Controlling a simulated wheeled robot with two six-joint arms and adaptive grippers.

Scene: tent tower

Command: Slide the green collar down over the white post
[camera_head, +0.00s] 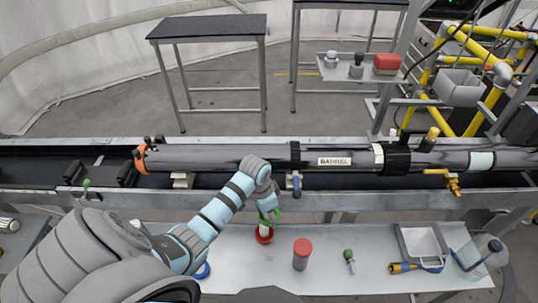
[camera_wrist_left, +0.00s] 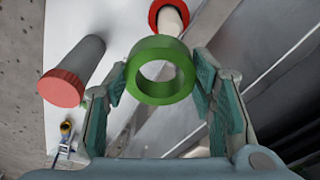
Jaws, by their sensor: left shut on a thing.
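The green collar (camera_wrist_left: 165,48), a thick ring, is held between the teal finger pads of my left gripper (camera_wrist_left: 160,84) in the left wrist view. In the head view a bit of its green (camera_head: 275,213) shows at the tips of my left gripper (camera_head: 268,209). The white post (camera_wrist_left: 172,20) stands in a red round base (camera_wrist_left: 153,14), beyond the collar in the wrist view. In the head view the post (camera_head: 264,230) is just below the gripper, partly covered by it. I cannot tell whether collar and post touch. My right gripper is not in view.
A red-capped grey cylinder (camera_head: 301,258) stands right of the post on the white bench (camera_head: 330,280). A green-topped tool (camera_head: 349,258), a yellow-and-blue tool (camera_head: 405,267), a tray (camera_head: 423,241) and a clear bottle (camera_head: 480,252) lie farther right. The long grey barrel (camera_head: 230,157) runs behind.

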